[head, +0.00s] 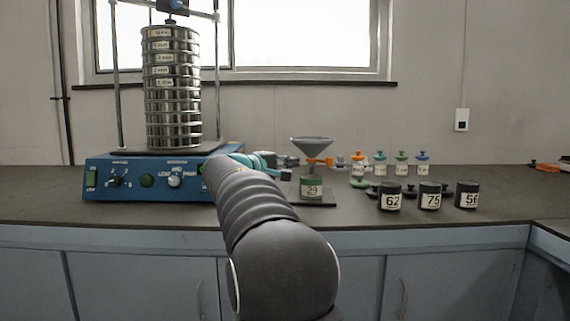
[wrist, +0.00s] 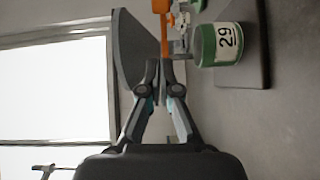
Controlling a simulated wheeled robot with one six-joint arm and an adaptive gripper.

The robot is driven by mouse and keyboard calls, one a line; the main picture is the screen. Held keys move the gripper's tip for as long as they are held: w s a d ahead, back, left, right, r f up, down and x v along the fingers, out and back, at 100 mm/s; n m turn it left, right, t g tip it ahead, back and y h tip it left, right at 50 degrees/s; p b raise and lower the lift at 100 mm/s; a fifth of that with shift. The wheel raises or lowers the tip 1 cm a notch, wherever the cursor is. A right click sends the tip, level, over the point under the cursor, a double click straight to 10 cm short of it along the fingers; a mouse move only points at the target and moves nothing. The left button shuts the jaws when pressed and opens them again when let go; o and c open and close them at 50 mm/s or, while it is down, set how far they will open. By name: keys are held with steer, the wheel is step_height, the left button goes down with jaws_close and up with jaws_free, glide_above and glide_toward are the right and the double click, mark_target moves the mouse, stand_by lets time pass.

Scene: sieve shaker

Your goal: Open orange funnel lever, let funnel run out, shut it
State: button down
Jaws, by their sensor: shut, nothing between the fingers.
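The grey funnel (head: 314,144) stands above the green-labelled jar 29 (head: 311,188), which sits on a dark base plate. The orange lever (head: 320,161) shows just under the funnel. In the wrist view, turned on its side, the funnel (wrist: 133,48) is left of the orange lever (wrist: 164,38), with jar 29 (wrist: 222,43) to the right. My gripper (wrist: 163,66) is shut and empty, its fingertips close to the lever's near end; I cannot tell if they touch. In the head view my gripper (head: 289,161) is just left of the funnel outlet.
A blue sieve shaker (head: 150,178) with a tall sieve stack (head: 172,88) stands left of my arm. Black jars 62 (head: 390,196), 75 (head: 429,195) and 56 (head: 467,195) stand right, before several small colour-topped bottles. The bench front right is clear.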

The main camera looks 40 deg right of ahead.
mark_target(324, 161)
steer(key=s+d, duration=0.1)
steer(key=d, duration=0.7)
steer(key=shift+s, duration=0.4)
steer(key=shift+f+t+b, duration=0.25)
steer(key=shift+t+b, duration=0.05)
steer(key=shift+t, duration=0.1)
